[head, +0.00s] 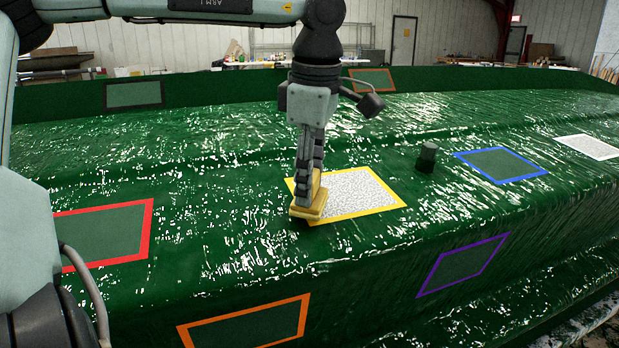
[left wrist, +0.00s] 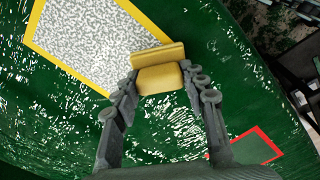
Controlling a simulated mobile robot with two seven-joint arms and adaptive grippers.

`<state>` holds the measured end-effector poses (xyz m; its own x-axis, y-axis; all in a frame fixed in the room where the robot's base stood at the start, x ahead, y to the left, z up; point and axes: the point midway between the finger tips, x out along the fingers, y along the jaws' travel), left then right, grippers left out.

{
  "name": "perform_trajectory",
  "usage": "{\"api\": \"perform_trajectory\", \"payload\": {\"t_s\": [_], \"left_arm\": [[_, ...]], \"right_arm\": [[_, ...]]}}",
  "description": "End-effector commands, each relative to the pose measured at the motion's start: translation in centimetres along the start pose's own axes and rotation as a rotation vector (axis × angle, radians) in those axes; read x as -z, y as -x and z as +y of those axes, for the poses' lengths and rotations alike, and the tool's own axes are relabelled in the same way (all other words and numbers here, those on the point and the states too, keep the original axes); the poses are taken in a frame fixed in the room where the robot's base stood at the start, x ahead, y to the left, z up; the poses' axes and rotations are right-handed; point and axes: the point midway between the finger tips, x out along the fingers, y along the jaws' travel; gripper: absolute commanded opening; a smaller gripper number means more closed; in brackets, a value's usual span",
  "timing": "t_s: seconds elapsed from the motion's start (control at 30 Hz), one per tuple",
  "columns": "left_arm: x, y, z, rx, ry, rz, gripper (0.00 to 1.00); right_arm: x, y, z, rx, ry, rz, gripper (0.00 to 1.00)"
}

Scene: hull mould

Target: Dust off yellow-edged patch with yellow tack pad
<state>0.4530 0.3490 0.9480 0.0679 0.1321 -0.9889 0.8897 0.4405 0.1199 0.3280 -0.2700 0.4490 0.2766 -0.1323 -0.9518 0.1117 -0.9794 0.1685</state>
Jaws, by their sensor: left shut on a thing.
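The yellow-edged patch (head: 360,193) lies on top of the green hull and has a speckled white and grey surface. It also shows in the left wrist view (left wrist: 85,45) at the upper left. My left gripper (head: 308,190) points down and is shut on the yellow tack pad (head: 306,212). The pad is at the patch's left edge, over the yellow border. In the left wrist view the pad (left wrist: 158,77) sits between the fingertips beside the border. I cannot tell whether the pad touches the surface. My right gripper is not in view.
The shiny green hull mould (head: 230,255) carries other framed patches: red (head: 105,235), orange (head: 250,325), purple (head: 462,264), blue (head: 500,165) and a white one (head: 588,147). A small dark green knob (head: 427,157) stands up right of the yellow-edged patch.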

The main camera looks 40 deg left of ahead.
Motion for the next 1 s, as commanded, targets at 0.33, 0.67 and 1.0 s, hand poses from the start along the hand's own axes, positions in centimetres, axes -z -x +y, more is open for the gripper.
{"api": "perform_trajectory", "payload": {"t_s": [0.33,0.67,1.0], "left_arm": [[0.0,-0.9,0.0,-0.001,0.000,0.000,0.19],[0.0,-1.3,0.0,-0.001,0.000,0.000,0.19],[0.0,-1.4,0.0,-0.001,0.000,0.000,0.19]], "right_arm": [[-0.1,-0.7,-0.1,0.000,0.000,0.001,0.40],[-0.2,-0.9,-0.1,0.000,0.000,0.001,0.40],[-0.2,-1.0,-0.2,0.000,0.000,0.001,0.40]]}}
